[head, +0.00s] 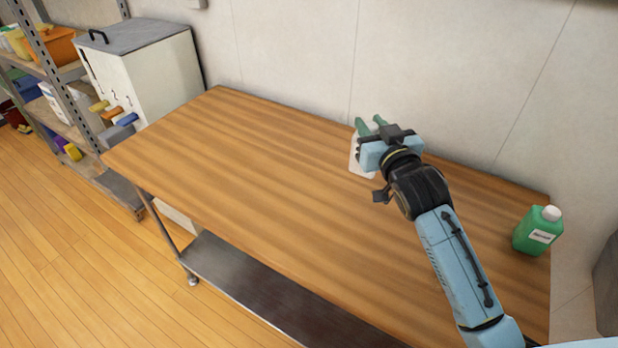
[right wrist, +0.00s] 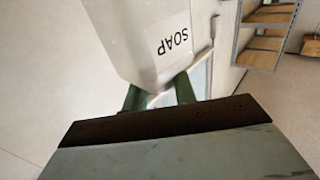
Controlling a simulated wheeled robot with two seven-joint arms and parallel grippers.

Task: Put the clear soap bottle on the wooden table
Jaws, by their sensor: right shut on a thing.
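The clear soap bottle (head: 357,166) is a pale, see-through bottle, seen near the back edge of the wooden table (head: 230,160). My right gripper (head: 370,124) is shut on it, with its green fingers at the upper part of the bottle. The arm and wrist hide part of the bottle. I cannot tell whether its base touches the table. In the right wrist view the bottle (right wrist: 130,30) shows a white label reading SOAP, beyond the green fingers (right wrist: 160,95). My left gripper is not in view.
A green bottle with a white cap (head: 538,230) stands at the table's right end. The wall is close behind the table. The table's left and middle are clear. A white bin with a grey lid (head: 150,75) and a metal shelf (head: 55,80) stand at the left.

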